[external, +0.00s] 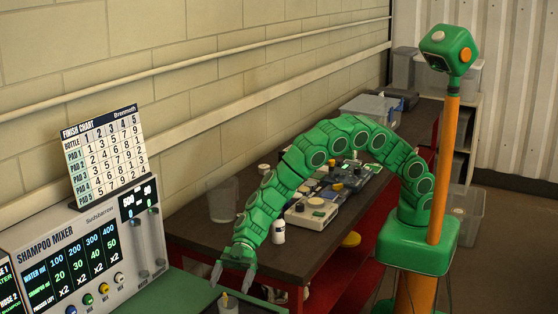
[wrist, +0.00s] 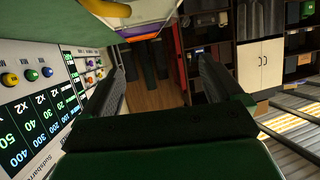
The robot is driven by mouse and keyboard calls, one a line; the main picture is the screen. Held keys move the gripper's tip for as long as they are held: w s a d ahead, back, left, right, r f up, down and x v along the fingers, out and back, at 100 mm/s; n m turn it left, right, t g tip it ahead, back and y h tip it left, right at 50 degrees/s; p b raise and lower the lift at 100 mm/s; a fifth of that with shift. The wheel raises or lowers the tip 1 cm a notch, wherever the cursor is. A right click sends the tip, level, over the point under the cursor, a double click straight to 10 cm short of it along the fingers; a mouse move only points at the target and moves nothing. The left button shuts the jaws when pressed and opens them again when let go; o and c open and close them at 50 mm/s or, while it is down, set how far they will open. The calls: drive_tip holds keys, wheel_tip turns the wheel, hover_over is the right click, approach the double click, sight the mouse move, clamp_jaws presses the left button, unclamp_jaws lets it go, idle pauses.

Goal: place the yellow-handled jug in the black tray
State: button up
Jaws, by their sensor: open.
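My gripper (external: 232,279) points down at the near end of the bench, fingers apart. In the wrist view my gripper (wrist: 163,72) shows two dark fingers with nothing between them. A small clear container (external: 229,305) with a yellow part stands just below the fingers, cut by the lower picture edge; it looks like the yellow-handled jug. A pale see-through shape with an orange-yellow part (wrist: 108,8) is at the top of the wrist view, beyond the fingertips; I cannot tell if it is the same jug. A dark, low tray-like thing (external: 400,97) lies at the bench's far end, probably the black tray.
The shampoo mixer panel (external: 100,255) with a finish chart (external: 104,150) stands at left. A clear beaker (external: 222,200), a white bottle (external: 278,231) and several devices (external: 312,212) are on the dark bench. A clear bin (external: 370,108) sits farther back.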

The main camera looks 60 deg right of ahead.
drive_tip(key=shift+r, duration=1)
